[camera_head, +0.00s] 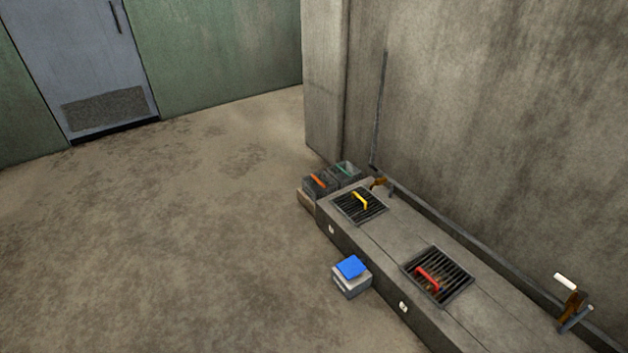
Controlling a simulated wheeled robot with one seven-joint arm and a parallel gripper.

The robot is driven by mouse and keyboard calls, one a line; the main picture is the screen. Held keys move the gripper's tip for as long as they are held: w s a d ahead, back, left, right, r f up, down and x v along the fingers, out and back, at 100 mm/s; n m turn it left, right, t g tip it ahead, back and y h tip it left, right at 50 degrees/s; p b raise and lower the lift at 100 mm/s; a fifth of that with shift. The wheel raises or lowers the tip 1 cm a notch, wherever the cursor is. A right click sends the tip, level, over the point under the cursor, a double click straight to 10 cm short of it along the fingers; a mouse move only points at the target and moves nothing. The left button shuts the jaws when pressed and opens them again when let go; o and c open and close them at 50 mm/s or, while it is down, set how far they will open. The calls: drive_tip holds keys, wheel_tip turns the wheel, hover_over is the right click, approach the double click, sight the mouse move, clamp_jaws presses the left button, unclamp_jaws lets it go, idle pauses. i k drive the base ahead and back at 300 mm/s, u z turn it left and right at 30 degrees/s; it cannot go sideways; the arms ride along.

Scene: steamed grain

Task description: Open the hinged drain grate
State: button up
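Two dark barred grates lie flat in the top of a low concrete bench along the right wall. The nearer grate (452,262) has a red handle (428,279), and something brownish shows between its bars. The farther grate (347,210) has a yellow handle (360,200). Both look closed. I cannot tell from here which one is hinged. My gripper is not in view.
The concrete bench (395,255) runs along the wall. A grey box with a blue top (351,268) stands on the floor beside it. Dark bins with an orange handle (319,181) and a green handle (344,168) sit at its far end. A white-handled brown fitting (572,299) is at right. Open floor lies left.

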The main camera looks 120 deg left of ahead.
sight(418, 271)
drive_tip(key=u, duration=0.85)
drive_tip(key=i, duration=0.1)
drive_tip(key=u, duration=2.7)
